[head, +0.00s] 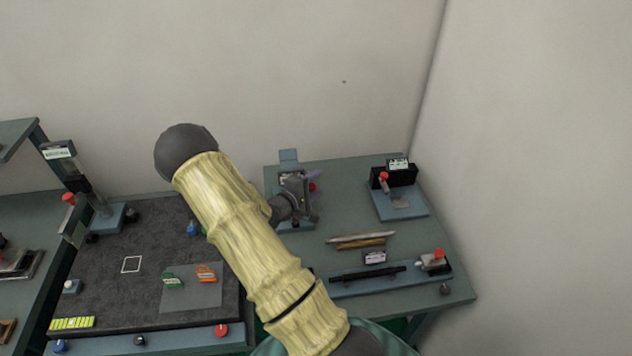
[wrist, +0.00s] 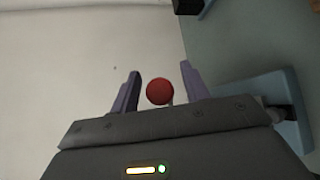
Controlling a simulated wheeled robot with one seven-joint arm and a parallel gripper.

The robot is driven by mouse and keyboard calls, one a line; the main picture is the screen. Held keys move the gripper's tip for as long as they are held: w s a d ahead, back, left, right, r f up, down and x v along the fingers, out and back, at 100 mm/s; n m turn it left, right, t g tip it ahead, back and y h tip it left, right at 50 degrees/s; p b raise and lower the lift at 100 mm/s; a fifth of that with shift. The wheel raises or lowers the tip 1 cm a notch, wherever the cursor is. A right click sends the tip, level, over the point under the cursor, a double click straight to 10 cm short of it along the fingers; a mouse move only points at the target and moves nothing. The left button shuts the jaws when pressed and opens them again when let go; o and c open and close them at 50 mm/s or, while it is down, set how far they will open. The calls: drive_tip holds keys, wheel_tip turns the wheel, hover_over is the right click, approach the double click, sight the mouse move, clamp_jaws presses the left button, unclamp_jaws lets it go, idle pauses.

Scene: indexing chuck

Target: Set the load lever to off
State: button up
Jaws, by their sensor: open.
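A red ball knob (wrist: 159,91) on a short pale stem shows in the wrist view. It lies between the two purple fingers of my open gripper (wrist: 160,72), with a gap on each side. In the head view a red knob (head: 313,187) shows beside my gripper's purple finger, at a grey-blue stand (head: 289,157) at the back left of the right-hand table. My wrist partly hides this stand. I take this knob as the load lever's, but I cannot read any label, and the lever's arm and setting are mostly hidden.
A second red-knobbed lever (head: 384,176) stands on a black box at the back right. A long black bar (head: 368,274) and a red-topped clamp (head: 437,254) lie on the front plate. Rods (head: 360,240) lie mid-table. The wall (head: 344,60) is close behind.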

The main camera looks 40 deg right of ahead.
drive_tip(key=shift+d+f, duration=0.1)
drive_tip(key=shift+d, duration=0.15)
